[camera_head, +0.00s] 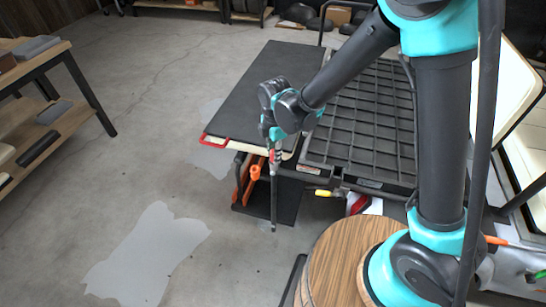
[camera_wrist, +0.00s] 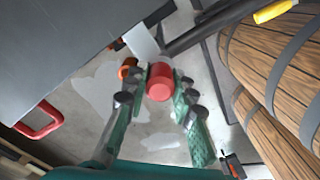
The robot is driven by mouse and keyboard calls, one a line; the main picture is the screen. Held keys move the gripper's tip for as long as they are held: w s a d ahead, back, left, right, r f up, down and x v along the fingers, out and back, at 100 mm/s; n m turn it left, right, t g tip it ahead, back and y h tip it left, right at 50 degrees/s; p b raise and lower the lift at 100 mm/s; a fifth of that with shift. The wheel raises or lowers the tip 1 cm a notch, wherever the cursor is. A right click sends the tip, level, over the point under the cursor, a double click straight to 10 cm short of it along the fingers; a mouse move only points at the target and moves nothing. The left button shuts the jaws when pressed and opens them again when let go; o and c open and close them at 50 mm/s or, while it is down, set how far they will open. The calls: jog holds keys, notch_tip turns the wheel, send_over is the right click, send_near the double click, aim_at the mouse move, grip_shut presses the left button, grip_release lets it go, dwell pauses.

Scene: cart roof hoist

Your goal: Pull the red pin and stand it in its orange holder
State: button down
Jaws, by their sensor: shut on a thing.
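My gripper (camera_head: 274,152) is shut on the red pin (camera_head: 274,200), whose long dark shaft hangs nearly upright below it, over the floor in front of the cart. In the wrist view the pin's round red head (camera_wrist: 160,80) sits between the two green-padded fingers of my gripper (camera_wrist: 160,92). The orange holder (camera_head: 253,173) is at the cart's front, just left of the pin in the head view. Its round orange top (camera_wrist: 127,68) shows left of the red head in the wrist view. The pin's tip is outside the holder.
The cart has a dark flat panel (camera_head: 262,90) and a black grid deck (camera_head: 366,118). A red handle (camera_head: 212,141) is at the panel's front left corner. A yellow handle (camera_head: 324,193) sticks out to the right.

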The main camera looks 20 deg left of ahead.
jog(key=shift+r, duration=0.1)
dwell(0.3)
jog(key=shift+r, duration=2.65)
